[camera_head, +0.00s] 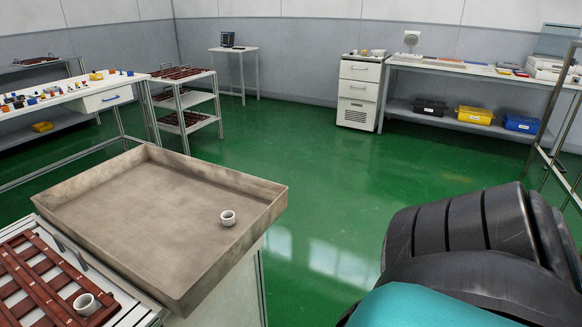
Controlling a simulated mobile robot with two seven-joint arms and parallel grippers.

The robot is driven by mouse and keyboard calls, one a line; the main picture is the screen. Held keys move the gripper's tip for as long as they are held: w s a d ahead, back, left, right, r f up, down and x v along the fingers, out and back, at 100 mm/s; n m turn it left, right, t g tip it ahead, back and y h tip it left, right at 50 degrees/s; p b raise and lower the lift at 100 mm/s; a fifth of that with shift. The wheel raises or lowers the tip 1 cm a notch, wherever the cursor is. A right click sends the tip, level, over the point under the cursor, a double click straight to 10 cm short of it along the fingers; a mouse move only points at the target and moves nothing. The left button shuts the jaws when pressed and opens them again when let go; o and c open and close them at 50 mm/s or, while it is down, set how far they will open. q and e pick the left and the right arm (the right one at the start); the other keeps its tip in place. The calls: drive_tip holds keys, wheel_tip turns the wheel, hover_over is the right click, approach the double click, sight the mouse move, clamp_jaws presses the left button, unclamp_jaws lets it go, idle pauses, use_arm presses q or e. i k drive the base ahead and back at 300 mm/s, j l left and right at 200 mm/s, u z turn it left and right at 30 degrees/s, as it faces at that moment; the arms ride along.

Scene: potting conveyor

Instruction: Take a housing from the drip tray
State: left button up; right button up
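The drip tray (150,262) is a large shallow beige tray with raised walls, at the left front. One housing (228,218), a small white open-topped cup, stands upright inside it near the right wall. A second, similar white cup (86,304) sits on a reddish-brown slotted rack (38,278) at the lower left, outside the tray. Neither of my grippers is in view. A black and teal part at the lower right looks like a link of my arm; its gripper end is not visible. Nothing is seen touching the housing.
A cart (184,98) with brown racks stands behind the tray. A workbench (70,102) with small coloured parts is at the left. A bench (450,68) with black, yellow and blue bins runs along the back right. The green floor (330,190) between is clear.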

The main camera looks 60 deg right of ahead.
sight(227, 217)
drive_tip(key=z, duration=1.35)
drive_tip(key=i+l+u, duration=0.25)
drive_tip(key=l+u, duration=0.2)
drive_tip(key=i+l+u, duration=0.1)
drive_tip(key=l+u, duration=0.45)
drive_tip(key=l, duration=0.2)
drive_tip(key=l+u, duration=0.35)
drive_tip(key=l, duration=0.15)
